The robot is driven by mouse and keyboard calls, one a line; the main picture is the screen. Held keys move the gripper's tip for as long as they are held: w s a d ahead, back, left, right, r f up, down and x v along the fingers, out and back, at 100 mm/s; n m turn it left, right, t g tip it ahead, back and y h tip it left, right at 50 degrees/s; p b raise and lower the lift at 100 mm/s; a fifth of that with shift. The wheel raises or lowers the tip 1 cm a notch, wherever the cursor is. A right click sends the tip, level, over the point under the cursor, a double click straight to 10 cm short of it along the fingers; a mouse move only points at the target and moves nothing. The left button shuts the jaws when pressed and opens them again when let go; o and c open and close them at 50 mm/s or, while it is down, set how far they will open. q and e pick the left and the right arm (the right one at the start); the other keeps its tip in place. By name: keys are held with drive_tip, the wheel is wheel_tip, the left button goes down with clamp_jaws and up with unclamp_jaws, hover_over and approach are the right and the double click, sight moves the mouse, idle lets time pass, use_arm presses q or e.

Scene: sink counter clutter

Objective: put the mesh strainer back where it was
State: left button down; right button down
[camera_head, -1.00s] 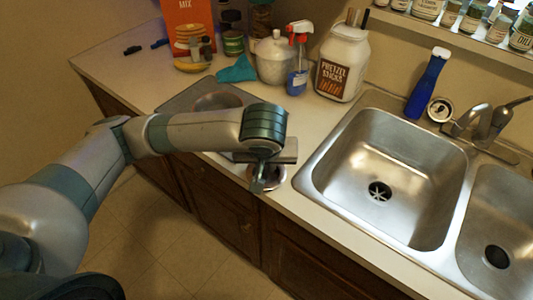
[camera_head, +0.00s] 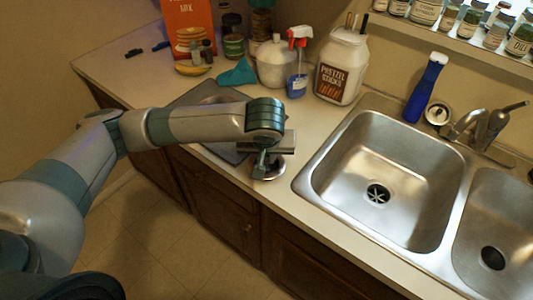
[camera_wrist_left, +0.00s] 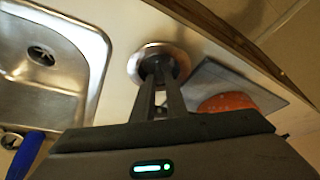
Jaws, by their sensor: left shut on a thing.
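The mesh strainer, a round shiny metal piece with a wide rim, shows at the counter's front edge in the head view (camera_head: 273,172). It also shows in the left wrist view (camera_wrist_left: 145,58), its dark middle at the fingertips. My left gripper (camera_head: 262,166) points down and is shut on the strainer's middle; its fingers show in the wrist view (camera_wrist_left: 160,80). I cannot tell whether the strainer touches the counter. My right gripper is in neither view.
The steel double sink (camera_head: 375,185) lies right of the gripper. A dark grey mat (camera_head: 225,150) lies left, partly behind my arm. An orange round thing (camera_wrist_left: 228,102) is on it. A pretzel jar (camera_head: 342,70), spray bottle (camera_head: 297,65) and white pot (camera_head: 273,62) stand behind.

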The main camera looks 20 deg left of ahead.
use_arm(q)
drive_tip(key=shift+f, duration=0.1)
drive_tip(key=c, duration=1.8)
unclamp_jaws()
drive_tip(key=shift+o, duration=0.2)
drive_tip(key=shift+v, duration=0.8)
drive_tip(key=v, duration=1)
drive_tip(key=shift+r, duration=0.25)
drive_tip(key=shift+s, duration=0.15)
